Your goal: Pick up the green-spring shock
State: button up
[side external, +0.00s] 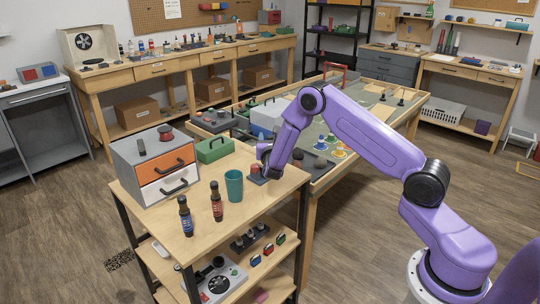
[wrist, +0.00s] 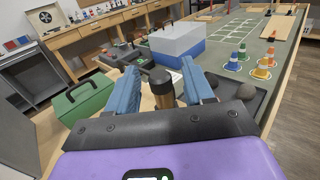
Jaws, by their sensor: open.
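My gripper (side external: 264,158) is over the right edge of the wooden cart top, beside a small dark block with red on it (side external: 256,176). In the wrist view, my gripper (wrist: 160,68) has its two blue fingers apart. A brown cylinder with a black top (wrist: 162,88) shows between them; I cannot tell whether it touches either finger. I cannot make out a green-spring shock in either view. Small dark parts in trays are too small to tell apart.
A teal cup (side external: 234,186), two dark bottles (side external: 216,202), a drawer box (side external: 155,165) and a green toolbox (side external: 214,148) stand on the cart. Beyond are a white-and-blue box (wrist: 176,45) and several small cones (wrist: 236,62) on the work table.

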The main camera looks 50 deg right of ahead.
jog(key=shift+w+d, duration=0.15)
grip_shut()
jog(key=shift+r, duration=0.1)
